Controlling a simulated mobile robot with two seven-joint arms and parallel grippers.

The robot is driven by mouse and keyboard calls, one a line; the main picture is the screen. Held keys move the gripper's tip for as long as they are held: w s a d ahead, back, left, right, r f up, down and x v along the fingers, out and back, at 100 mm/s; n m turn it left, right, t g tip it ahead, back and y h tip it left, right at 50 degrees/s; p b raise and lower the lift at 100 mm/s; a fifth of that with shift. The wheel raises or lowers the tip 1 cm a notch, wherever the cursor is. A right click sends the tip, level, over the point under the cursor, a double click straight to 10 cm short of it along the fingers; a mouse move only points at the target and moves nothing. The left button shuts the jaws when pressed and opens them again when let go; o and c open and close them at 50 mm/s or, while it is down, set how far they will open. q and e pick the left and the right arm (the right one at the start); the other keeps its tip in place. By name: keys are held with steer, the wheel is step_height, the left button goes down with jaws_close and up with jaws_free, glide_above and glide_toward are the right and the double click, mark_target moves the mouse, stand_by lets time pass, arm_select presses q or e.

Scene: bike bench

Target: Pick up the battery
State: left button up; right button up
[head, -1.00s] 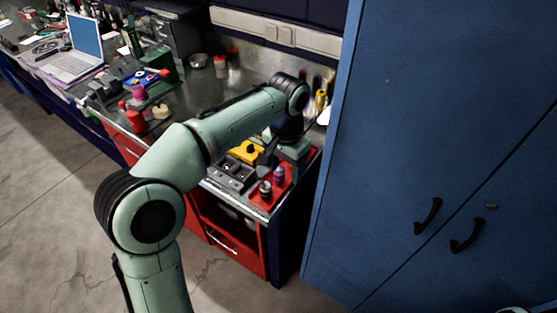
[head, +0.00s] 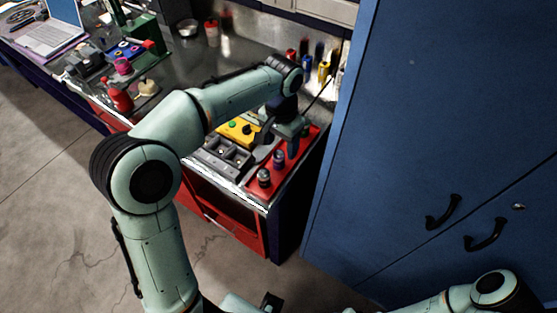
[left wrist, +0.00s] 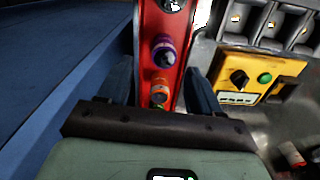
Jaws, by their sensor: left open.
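A red tray (head: 310,140) on the right end of the bench holds small upright cylinders that look like battery cells. In the head view a dark one (head: 264,177) stands near the front and a purple-banded one (head: 279,159) behind it. In the left wrist view a purple one (left wrist: 165,52) stands beyond an orange-banded one (left wrist: 160,88). My left gripper (left wrist: 162,84) is open, its fingers on either side of the orange-banded cell, with no visible grip. The fingers also show above the tray in the head view (head: 280,140). My right gripper is at most partly visible at the bottom edge.
A yellow unit (head: 238,131) with a green button and a grey slotted holder (head: 222,154) sit left of the tray. A tall blue cabinet (head: 440,120) stands close on the right. Bottles (head: 323,72) stand at the back.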

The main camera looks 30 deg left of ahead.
mark_target(279, 153)
arm_select(q)
steer(key=f, duration=0.5)
steer(key=shift+a+f, duration=0.1)
steer(key=shift+a, duration=0.2)
jaws_close()
